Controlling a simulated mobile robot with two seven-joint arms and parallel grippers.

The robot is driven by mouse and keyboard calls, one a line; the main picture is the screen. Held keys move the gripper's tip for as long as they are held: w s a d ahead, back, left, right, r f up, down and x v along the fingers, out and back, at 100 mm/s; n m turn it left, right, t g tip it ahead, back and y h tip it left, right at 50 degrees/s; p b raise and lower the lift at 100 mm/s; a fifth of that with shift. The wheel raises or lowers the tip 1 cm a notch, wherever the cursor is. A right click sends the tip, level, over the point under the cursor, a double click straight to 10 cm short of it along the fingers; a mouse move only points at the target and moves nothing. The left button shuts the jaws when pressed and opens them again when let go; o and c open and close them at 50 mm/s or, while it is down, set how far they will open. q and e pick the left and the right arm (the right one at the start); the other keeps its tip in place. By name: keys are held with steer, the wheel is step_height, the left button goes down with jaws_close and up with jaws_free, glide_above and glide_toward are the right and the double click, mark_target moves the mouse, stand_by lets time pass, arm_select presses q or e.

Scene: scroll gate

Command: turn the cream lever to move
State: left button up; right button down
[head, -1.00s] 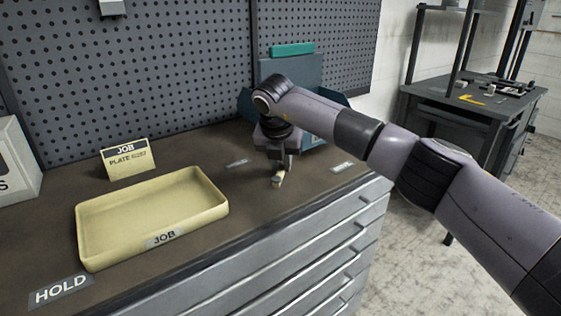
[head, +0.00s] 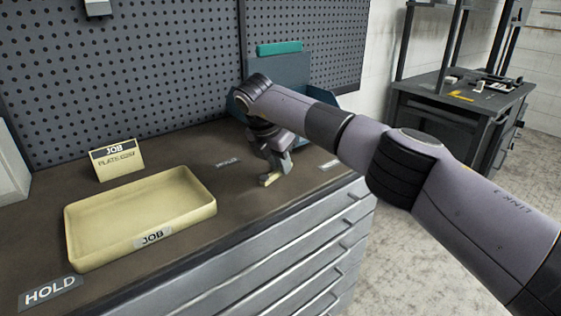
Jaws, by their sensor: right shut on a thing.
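The cream lever (head: 268,180) shows low on the workbench, at the front of the blue-grey machine (head: 293,78). My right gripper (head: 279,170) reaches down to it from above and is shut on it. The gripper is tilted. Much of the lever and its mount are hidden behind the gripper and my right arm. My left gripper is not in view.
A cream tray (head: 200,209) marked JOB stands on the bench at the left, with a JOB card (head: 117,159) behind it. A HOLD label (head: 50,291) lies near the front. A pegboard (head: 150,70) stands behind.

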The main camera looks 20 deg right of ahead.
mark_target(273, 174)
steer(key=c, duration=1.1)
jaws_free()
steer(key=v, duration=0.7)
steer(key=shift+s+r, duration=0.1)
